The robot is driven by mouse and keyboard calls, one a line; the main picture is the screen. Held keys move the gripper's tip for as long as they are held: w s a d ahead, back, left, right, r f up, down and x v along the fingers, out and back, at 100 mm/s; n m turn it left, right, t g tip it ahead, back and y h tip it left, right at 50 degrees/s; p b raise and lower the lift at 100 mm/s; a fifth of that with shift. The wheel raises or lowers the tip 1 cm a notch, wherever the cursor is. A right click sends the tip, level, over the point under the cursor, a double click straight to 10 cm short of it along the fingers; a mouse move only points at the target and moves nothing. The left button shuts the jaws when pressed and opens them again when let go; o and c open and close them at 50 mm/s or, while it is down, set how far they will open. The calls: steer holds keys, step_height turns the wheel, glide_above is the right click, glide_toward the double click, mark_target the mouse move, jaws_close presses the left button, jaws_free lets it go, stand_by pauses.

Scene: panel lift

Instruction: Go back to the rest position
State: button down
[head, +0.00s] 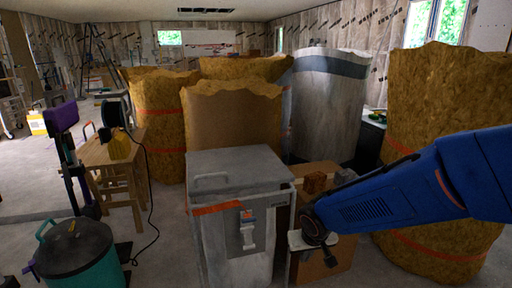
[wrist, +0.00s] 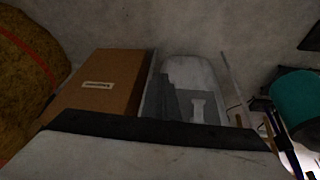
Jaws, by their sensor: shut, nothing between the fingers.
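My blue arm comes in from the right in the head view. The box has a flat grey lid (head: 235,168) with a handle, an orange strip and a front latch (head: 247,232). The lid lies down on the box. The wrist view shows a pale surface with a dark edge across the bottom; the fingertips cannot be made out there.
A cardboard box (wrist: 97,84) stands under my arm, also in the head view (head: 338,262). Large insulation rolls (head: 432,100) stand at right and behind. A teal bin (head: 75,250) and wooden stool (head: 112,160) are at left. Open floor lies at far left.

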steer(key=s+d+r, duration=0.6)
steer(key=s+d, duration=0.1)
steer(key=s, duration=0.3)
steer(key=s+d+r+m, duration=0.1)
steer(key=s+d+r, duration=0.5)
steer(key=s, duration=0.4)
steer(key=shift+s+d+r+m+t, duration=0.3)
steer(key=shift+s+d+r, duration=0.05)
steer(key=shift+r, duration=0.35)
